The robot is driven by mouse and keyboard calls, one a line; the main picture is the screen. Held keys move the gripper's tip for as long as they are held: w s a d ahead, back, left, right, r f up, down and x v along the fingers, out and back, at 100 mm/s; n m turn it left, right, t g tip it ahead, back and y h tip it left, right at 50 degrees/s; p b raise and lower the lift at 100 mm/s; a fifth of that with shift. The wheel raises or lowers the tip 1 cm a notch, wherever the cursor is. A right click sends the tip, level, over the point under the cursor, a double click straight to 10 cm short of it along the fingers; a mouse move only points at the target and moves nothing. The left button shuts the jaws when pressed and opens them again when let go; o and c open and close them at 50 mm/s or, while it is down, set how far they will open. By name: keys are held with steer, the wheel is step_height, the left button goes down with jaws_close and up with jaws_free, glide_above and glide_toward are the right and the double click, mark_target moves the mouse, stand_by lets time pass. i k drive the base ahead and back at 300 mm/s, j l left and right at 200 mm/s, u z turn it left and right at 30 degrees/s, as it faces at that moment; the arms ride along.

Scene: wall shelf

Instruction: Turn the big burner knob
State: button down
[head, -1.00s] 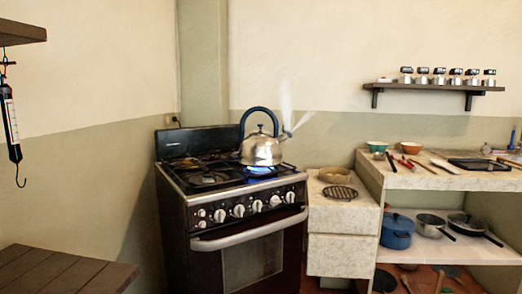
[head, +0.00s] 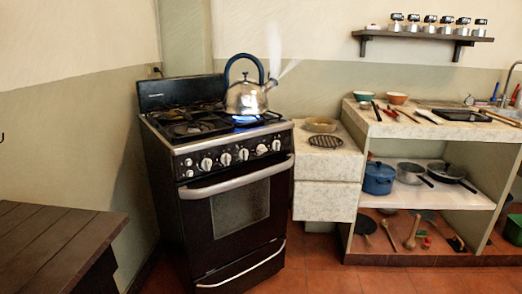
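A black stove (head: 240,215) stands against the back wall, left of centre in the head view. A row of several white knobs runs along its front panel, among them one near the middle (head: 225,159); which one is the big burner knob I cannot tell for sure. Two smaller white knobs sit stacked at the panel's left end. A steel kettle (head: 246,98) with a dark blue handle stands on the back right burner, over a lit blue flame (head: 247,120), and steam rises from its spout. My gripper is not in view.
A wooden table (head: 45,245) fills the lower left. A stone counter (head: 328,165) adjoins the stove's right side, with a taller shelved counter (head: 440,125) of pots and utensils beyond. Red tiled floor (head: 320,275) in front of the stove looks clear.

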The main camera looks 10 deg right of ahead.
mark_target(261, 148)
steer(key=i+l, duration=0.2)
steer(key=l, duration=0.2)
steer(key=i+l, duration=0.2)
steer(key=l, duration=0.2)
steer(key=i+l, duration=0.25)
steer(key=l, duration=0.15)
